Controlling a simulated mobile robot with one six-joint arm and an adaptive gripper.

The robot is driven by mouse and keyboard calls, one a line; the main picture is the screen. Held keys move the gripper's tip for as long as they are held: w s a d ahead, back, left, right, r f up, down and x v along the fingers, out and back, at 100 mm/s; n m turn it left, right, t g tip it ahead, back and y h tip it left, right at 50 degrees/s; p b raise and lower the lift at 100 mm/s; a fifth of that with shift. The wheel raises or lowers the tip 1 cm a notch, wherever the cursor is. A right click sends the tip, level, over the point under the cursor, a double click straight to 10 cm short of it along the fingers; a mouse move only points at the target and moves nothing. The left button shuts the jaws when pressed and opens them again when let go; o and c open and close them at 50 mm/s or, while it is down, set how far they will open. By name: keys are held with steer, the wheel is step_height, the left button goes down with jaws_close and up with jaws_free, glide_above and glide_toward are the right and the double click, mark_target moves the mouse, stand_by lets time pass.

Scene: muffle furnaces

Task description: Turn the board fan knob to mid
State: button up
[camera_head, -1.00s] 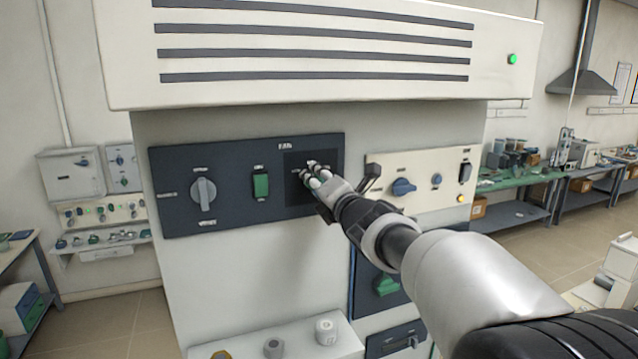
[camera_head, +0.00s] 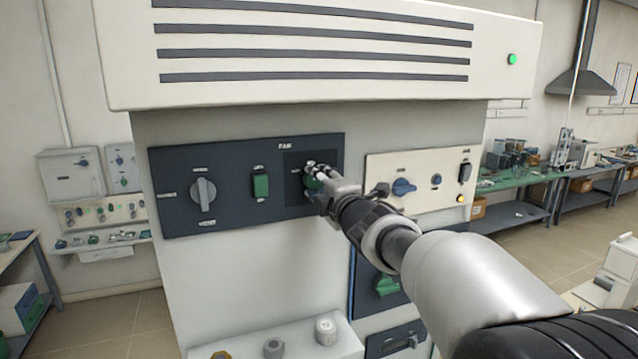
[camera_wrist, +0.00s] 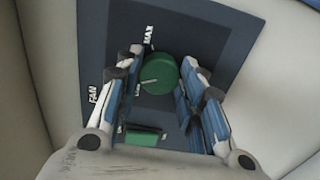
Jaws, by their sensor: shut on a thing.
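The fan knob is a round green knob (camera_wrist: 158,76) on a dark square plate of the dark blue board (camera_head: 232,160). In the wrist view it sits between the fingers of my gripper (camera_wrist: 160,72), which is shut on it. A pale pointer line on the knob points left in that view, toward a small label partly hidden by the finger. "MAX" is printed near the knob's upper edge and "FAN" lies farther left. In the head view my gripper (camera_head: 316,178) covers most of the knob.
Beside the knob on the board are a green rocker switch (camera_head: 260,185) and a grey rotary knob (camera_head: 203,194). A cream panel (camera_head: 422,164) with a blue knob (camera_head: 403,187) lies just right of my gripper. A white ledge (camera_head: 295,345) with small round items is below.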

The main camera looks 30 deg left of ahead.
steer(key=m+p, duration=0.1)
steer(key=m, duration=0.4)
stand_by(0.5)
steer(key=o, duration=1.1)
steer(key=shift+c, duration=0.2)
steer(key=v, duration=1.2)
